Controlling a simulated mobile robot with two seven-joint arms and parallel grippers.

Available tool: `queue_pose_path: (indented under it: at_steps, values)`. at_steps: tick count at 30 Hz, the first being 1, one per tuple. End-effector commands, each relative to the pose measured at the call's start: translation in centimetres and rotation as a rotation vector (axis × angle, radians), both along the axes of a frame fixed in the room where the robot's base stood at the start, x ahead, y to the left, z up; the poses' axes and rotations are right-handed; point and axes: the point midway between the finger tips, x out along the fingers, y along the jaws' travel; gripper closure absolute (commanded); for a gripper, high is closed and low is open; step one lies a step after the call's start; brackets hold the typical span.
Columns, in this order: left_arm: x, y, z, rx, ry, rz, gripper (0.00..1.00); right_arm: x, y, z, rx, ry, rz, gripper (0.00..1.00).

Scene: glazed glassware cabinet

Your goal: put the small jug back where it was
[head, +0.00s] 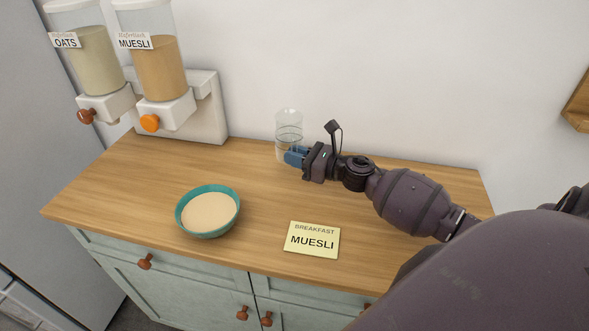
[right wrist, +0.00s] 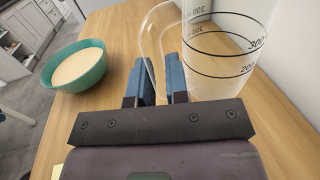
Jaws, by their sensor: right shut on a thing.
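The small jug (head: 289,122) is clear, with dark measuring lines, and looks empty. It is upright at the back of the counter, near the wall; I cannot tell whether its base touches the wood. In the right wrist view the jug (right wrist: 228,60) is at the upper right, with its clear handle (right wrist: 150,38) towards me. My right gripper (head: 292,157) has its blue fingers shut on this handle, one on each side in the wrist view (right wrist: 160,82). The lower part of the jug is partly hidden by the fingers in the head view. My left gripper is not in view.
A teal bowl (head: 181,221) with beige contents stands front left on the wooden counter (head: 130,190). A "BREAKFAST MUESLI" card (head: 312,240) lies at the front. Oats (head: 92,65) and muesli (head: 158,70) dispensers stand back left. The counter between bowl and jug is clear.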

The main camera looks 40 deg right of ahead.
Motion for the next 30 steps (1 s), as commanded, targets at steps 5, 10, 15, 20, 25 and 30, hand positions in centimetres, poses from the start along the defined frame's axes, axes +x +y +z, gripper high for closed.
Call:
queue_pose_path:
  at_steps: [5,10,15,20,25,30]
  values:
    - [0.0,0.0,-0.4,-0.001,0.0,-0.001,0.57,0.0,0.0,-2.5,0.004,0.002,-0.002,1.0]
    - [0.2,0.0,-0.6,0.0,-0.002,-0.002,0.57,0.0,0.0,-4.0,0.002,0.0,-0.001,1.0]
    - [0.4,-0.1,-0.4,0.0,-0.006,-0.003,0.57,0.0,0.0,-4.0,0.0,-0.002,0.0,1.0]
    - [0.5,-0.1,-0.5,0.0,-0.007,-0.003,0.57,0.0,0.0,-4.1,0.0,-0.001,0.0,1.0]
    - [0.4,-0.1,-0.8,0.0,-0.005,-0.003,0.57,0.0,0.0,-4.4,0.001,0.0,0.0,0.77]
    - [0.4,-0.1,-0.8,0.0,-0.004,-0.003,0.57,0.0,0.0,-4.3,0.001,0.0,0.0,0.59]
